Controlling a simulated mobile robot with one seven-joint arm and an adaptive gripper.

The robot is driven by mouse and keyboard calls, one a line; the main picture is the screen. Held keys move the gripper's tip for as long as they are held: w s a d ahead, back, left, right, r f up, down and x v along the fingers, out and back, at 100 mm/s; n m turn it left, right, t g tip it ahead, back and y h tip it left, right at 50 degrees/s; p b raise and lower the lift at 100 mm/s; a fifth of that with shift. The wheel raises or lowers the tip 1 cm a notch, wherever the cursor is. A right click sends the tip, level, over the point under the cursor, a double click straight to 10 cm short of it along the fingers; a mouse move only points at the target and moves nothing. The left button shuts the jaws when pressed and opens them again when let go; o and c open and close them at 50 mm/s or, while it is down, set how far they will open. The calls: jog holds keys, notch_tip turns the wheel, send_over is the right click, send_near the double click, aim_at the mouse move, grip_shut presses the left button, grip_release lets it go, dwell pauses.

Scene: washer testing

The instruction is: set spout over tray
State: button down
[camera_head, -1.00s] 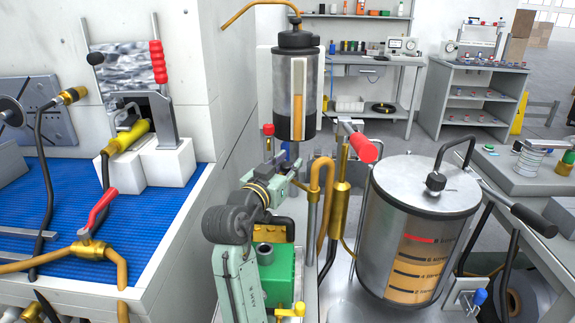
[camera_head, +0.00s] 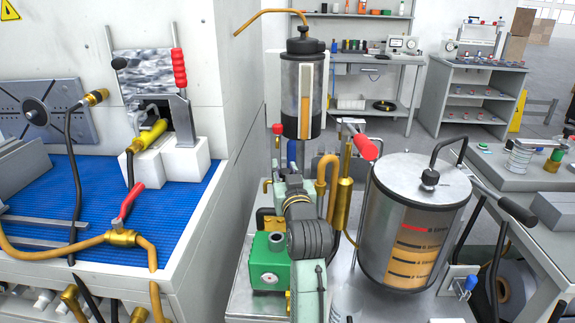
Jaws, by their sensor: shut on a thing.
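A thin copper-coloured spout (camera_head: 270,13) curves from the black top of an upright dark cylinder (camera_head: 303,95) and points left; its tip is in front of the white wall. The cylinder has a pale vertical window with amber in it. My pale green arm (camera_head: 294,205), with dark joints, stands in front, below the cylinder. My gripper and what it holds are hidden behind the arm. I cannot tell a separate tray for certain; a flat metal surface (camera_head: 240,302) lies beneath the equipment.
A large metal tank (camera_head: 415,222) stands close right of the arm. A green box (camera_head: 267,262) is just left of it. A blue ribbed mat (camera_head: 190,205) holds hoses and a brass valve (camera_head: 120,237). Grey workbenches (camera_head: 470,95) stand behind.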

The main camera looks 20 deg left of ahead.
jog(key=s+n+g+y+b, duration=0.1)
jog(key=n+g+y, duration=0.1)
jog(key=s+d+n+g+y+b, duration=0.1)
jog(key=g+y, duration=0.1)
jog(key=s+d+n+g+y+b, duration=0.1)
jog(key=n+g+y, duration=0.1)
jog(key=shift+s+f+n, duration=0.2)
jog(key=shift+s+n, duration=0.1)
jog(key=shift+s+d+r+n+g+y+b, duration=0.1)
jog(key=shift+s+d+n+g+y+b, duration=0.65)
jog(key=shift+g, duration=0.55)
jog(key=shift+s+d+n+g+y+b, duration=0.1)
jog(key=shift+s+n+g+y+b, duration=0.3)
jog(key=shift+n+g, duration=0.75)
jog(key=shift+s+d+r+n+g+y+b, duration=0.1)
jog(key=shift+s+d+n+g+y+b, duration=0.25)
jog(key=shift+n+g+b, duration=0.75)
jog(key=shift+d+m+g+p, duration=0.1)
jog(key=shift+m+g+p, duration=0.25)
jog(key=shift+m, duration=0.05)
jog(key=c, duration=1.3)
grip_release()
